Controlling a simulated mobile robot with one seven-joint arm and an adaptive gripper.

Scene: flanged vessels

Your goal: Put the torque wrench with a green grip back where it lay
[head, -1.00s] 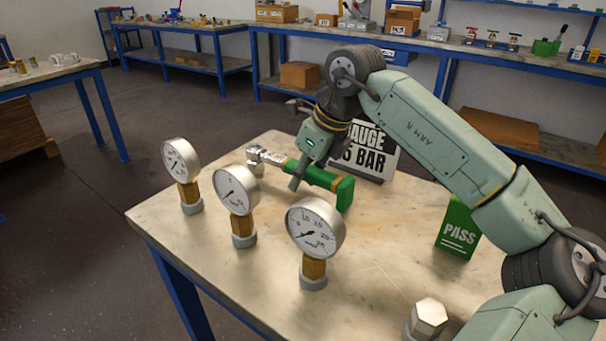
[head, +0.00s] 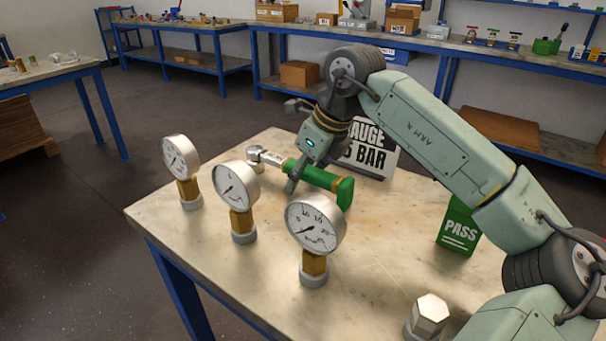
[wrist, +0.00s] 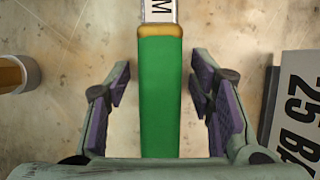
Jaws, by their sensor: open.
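The torque wrench with a green grip (head: 325,180) lies on the table behind the gauges, its silver head toward the left and its green handle end toward the right. In the wrist view its green grip (wrist: 160,95) runs lengthwise between the fingers. My gripper (head: 293,185) is at the grip, pointing down. In the wrist view its purple-padded fingers (wrist: 160,100) are open on both sides of the grip, with a gap on each side. The far finger is mostly hidden in the head view.
Three dial gauges on brass stems (head: 237,190) stand along the table's front left. A gauge sign (head: 370,150) stands close behind my gripper. A green PASS block (head: 459,228) and a hex-headed fitting (head: 429,315) are at the right. The table's (head: 375,265) front middle is clear.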

